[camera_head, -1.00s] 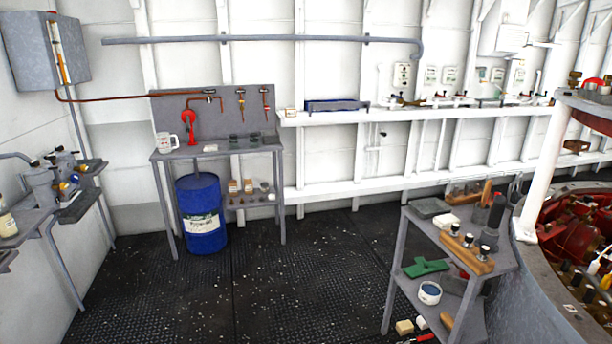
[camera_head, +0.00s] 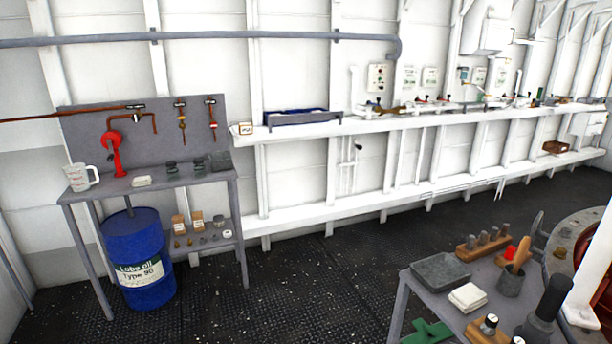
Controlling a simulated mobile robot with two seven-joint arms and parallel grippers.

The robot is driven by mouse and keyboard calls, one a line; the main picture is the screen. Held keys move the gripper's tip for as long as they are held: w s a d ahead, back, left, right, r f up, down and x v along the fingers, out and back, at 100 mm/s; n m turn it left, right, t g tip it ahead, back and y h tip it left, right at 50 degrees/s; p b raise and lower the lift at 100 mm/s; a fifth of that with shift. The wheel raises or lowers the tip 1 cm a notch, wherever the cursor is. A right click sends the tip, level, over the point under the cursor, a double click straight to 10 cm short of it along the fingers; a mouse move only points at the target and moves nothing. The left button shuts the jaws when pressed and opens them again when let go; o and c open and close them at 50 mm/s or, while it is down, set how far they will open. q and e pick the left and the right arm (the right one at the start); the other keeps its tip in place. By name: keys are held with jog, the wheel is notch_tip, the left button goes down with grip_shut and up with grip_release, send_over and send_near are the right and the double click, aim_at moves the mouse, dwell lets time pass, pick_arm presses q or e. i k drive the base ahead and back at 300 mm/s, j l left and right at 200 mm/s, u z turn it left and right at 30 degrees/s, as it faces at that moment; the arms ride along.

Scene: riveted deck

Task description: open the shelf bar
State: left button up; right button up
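No part that I can name for certain as the shelf bar stands out. A long white wall shelf (camera_head: 335,127) runs along the back wall, with a blue tray (camera_head: 297,118) and several valves and fittings on it. Below it runs a second white ledge (camera_head: 340,209), with thin upright posts between the two. A small dark-knobbed fitting (camera_head: 356,146) sits on the wall between them. Neither of my grippers is in view.
A grey workbench (camera_head: 150,183) stands at left with a blue oil drum (camera_head: 135,245) under it. A grey tool table (camera_head: 437,299) stands at lower right, near round machinery (camera_head: 567,235). The dark deck (camera_head: 290,300) between them is clear.

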aim_at(330, 116)
jog(key=i+j, duration=0.1)
jog(key=i, duration=1.45)
jog(key=l+z, duration=0.05)
